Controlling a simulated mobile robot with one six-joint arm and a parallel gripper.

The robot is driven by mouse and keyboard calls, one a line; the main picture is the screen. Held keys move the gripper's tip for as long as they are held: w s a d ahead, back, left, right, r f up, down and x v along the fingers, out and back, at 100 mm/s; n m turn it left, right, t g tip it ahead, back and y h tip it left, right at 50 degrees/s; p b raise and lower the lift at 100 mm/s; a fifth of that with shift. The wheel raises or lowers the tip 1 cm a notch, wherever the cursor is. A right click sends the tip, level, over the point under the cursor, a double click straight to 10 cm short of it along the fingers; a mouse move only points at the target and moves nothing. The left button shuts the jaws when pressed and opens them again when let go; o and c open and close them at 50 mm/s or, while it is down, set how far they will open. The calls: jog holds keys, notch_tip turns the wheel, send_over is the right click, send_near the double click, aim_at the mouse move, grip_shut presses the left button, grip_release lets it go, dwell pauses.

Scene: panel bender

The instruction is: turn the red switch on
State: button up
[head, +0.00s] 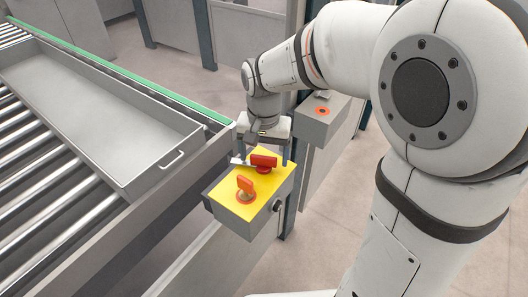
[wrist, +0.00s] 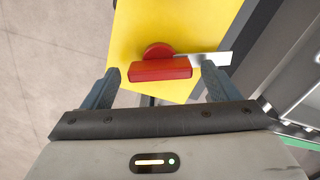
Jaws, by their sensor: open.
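The red switch (head: 263,161) is a red bar-shaped handle on a round red base, on the yellow top of a grey control box (head: 235,222). It also shows in the wrist view (wrist: 160,69), lying crosswise between my fingers. A small pale metal plate (wrist: 212,58) lies beside its base. My gripper (head: 264,154) points down over the far part of the box. Its fingers are open, one beyond each end of the handle, with small gaps visible in the wrist view. Contact cannot be told for certain.
A second, orange-red switch (head: 245,186) stands nearer on the same box. A grey box with an orange ring (head: 322,111) is behind right. A roller conveyor (head: 38,165) with a grey tray (head: 150,178) lies left. Open floor (head: 345,205) shows to the right.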

jog(key=shift+c, duration=0.4)
jog(key=c, duration=1.3)
